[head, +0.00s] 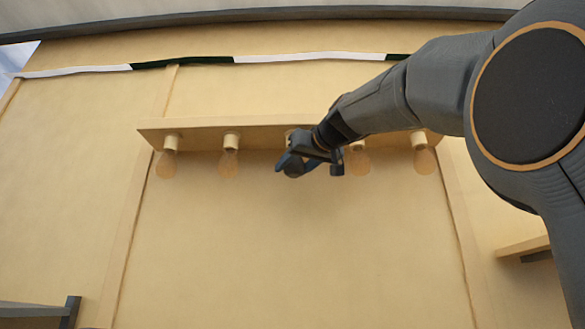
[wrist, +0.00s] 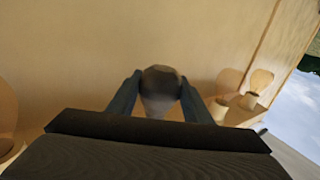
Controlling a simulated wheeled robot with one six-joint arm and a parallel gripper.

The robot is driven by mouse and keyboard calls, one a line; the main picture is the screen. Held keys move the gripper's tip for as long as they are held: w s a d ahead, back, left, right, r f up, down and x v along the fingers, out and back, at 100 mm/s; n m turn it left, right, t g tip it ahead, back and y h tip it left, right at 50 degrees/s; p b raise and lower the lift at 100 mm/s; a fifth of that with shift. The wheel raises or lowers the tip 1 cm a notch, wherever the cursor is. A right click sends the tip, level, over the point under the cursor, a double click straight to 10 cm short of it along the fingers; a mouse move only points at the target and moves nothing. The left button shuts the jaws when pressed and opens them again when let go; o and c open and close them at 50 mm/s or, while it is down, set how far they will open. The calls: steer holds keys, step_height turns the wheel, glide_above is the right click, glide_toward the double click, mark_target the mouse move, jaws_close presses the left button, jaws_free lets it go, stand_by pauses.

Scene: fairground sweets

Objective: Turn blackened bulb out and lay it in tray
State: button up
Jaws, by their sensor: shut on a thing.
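The blackened bulb (wrist: 160,82) sits between the two blue fingers of my gripper (wrist: 160,95) in the wrist view. Its rounded end is dark grey and its neck side is paler. In the head view my gripper (head: 296,163) is at the middle of the bulb row, just below the wooden board (head: 190,131), and it largely hides the bulb there. My gripper is shut on the bulb. My gripper hides the neck end, so I cannot tell whether it is still in its socket. I cannot make out a tray in either view.
Clear bulbs hang on both sides: two at left (head: 166,164) (head: 228,163) and two at right (head: 358,162) (head: 424,161). One right bulb is close beside my arm. A wooden ledge (head: 523,248) is at right, and a dark-edged surface (head: 35,310) is at lower left.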

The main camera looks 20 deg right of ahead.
steer(key=shift+s+r+m+h+p, duration=0.2)
steer(key=shift+r+m+h+p, duration=0.2)
steer(key=shift+h+p, duration=0.3)
steer(key=shift+f+m+t+h+p, duration=0.1)
steer(key=shift+m+t+h+p, duration=0.3)
steer(key=shift+p, duration=0.95)
steer(key=o, duration=1)
steer(key=shift+s+d, duration=0.1)
steer(key=shift+o, duration=1)
steer(key=shift+f, duration=0.1)
steer(key=shift+f, duration=0.15)
steer(key=shift+w+d+f+b, duration=0.15)
steer(key=shift+w+b, duration=0.1)
steer(key=shift+b, duration=0.6)
steer(key=shift+s+a+r+n+g+y+b, duration=0.1)
steer(key=shift+a+r+n+g+y+b, duration=0.1)
steer(key=shift+n+g+y+b, duration=0.3)
